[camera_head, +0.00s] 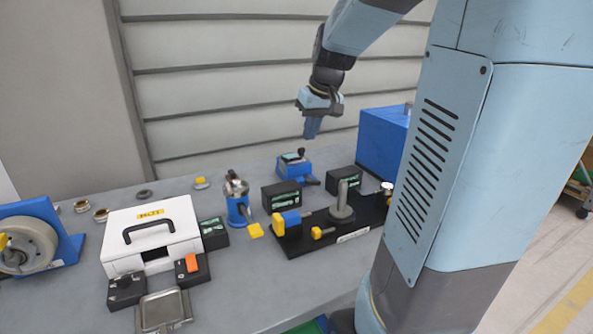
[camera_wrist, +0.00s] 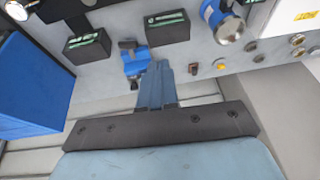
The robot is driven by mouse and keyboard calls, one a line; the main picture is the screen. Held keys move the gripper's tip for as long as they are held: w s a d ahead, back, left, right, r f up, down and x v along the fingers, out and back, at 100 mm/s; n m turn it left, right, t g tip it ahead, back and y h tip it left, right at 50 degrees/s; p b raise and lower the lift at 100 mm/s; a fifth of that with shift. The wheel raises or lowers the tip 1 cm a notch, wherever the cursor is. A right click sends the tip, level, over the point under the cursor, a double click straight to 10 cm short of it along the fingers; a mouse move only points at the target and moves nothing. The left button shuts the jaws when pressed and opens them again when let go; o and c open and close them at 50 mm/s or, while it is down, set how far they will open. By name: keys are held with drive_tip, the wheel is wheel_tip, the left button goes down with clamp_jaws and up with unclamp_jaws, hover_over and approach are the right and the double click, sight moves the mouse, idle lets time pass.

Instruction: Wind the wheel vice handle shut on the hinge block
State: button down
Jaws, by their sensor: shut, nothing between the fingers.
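A small blue vice (camera_head: 293,167), which looks like the wheel vice, stands at the back of the bench. In the wrist view the blue vice (camera_wrist: 133,62) lies just beyond my fingertips. The hinge block cannot be told apart clearly; the dark piece at the jaws may be it. My gripper (camera_head: 311,134) points down above and behind the vice, apart from it. In the wrist view its blue fingers (camera_wrist: 156,72) are together and empty.
Black display boxes (camera_head: 281,195) (camera_head: 342,180) flank the vice. A blue clamp with a yellow handle (camera_head: 238,206) stands to the left. A black base with a grey post (camera_head: 342,205) is in front. A blue box (camera_head: 383,142) is at right, a white case (camera_head: 152,232) at left.

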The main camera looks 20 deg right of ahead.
drive_tip(key=w+d+f, duration=0.8)
drive_tip(key=w+d, duration=0.3)
drive_tip(key=d, duration=0.2)
hover_over(319, 181)
drive_tip(key=shift+g, duration=0.3)
drive_tip(key=f, duration=1.1)
drive_tip(key=shift+w+d+f, duration=0.1)
drive_tip(key=shift+d, duration=0.1)
drive_tip(key=shift+a+f, duration=0.2)
drive_tip(key=shift+f, duration=0.6)
drive_tip(key=shift+d, duration=0.35)
drive_tip(key=shift+a+y, duration=0.3)
drive_tip(key=shift+f, duration=0.1)
